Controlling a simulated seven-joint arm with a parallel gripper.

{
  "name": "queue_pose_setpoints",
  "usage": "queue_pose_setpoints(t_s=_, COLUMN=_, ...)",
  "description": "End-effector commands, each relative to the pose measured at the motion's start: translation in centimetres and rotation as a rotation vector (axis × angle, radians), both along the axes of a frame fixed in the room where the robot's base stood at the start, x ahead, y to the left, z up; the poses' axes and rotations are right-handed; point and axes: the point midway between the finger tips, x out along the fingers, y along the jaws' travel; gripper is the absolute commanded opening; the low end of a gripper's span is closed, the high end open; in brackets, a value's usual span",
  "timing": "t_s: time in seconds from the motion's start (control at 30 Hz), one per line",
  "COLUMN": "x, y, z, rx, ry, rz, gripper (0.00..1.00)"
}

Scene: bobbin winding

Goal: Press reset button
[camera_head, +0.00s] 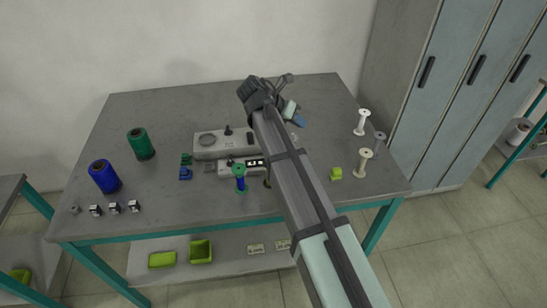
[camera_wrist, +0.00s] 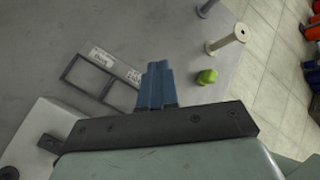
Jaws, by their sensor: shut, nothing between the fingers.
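The pale winding machine (camera_head: 210,151) stands in the middle of the table in the head view, with a dark knob on top. A small counter box (camera_head: 232,165) with a lit display lies in front of it. I cannot make out the reset button; it is too small or hidden behind my arm. My gripper (camera_head: 299,122) is to the right of the machine, above the table. In the wrist view my gripper's blue fingers (camera_wrist: 156,84) are together with nothing between them. A corner of a pale housing (camera_wrist: 38,140) shows at lower left there.
A blue spool (camera_head: 104,177) and a green spool (camera_head: 141,144) stand at left. A blue-green bobbin (camera_head: 239,181) stands near the front edge. White bobbins (camera_head: 362,122) and a lime green block (camera_head: 335,173) are at right. The wrist view shows labelled dark frames (camera_wrist: 88,78) on the table.

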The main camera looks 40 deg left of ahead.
Motion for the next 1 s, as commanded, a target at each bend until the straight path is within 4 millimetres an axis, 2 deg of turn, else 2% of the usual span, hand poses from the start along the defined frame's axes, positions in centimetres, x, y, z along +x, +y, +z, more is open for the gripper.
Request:
queue_pose_setpoints(t_s=0.03, x=-1.4, y=1.1, z=0.1, rx=-0.019, ry=0.012, rz=0.022, gripper=0.00)
queue_pose_setpoints(t_s=0.2, x=-5.1, y=3.4, z=0.3, rx=-0.075, ry=0.043, rz=0.075, gripper=0.00)
queue_pose_setpoints(t_s=0.4, x=-7.5, y=4.7, z=0.5, rx=-0.112, ry=0.063, rz=0.108, gripper=0.00)
queue_pose_setpoints(t_s=1.0, x=-7.9, y=5.0, z=0.1, rx=-0.119, ry=0.068, rz=0.114, gripper=0.00)
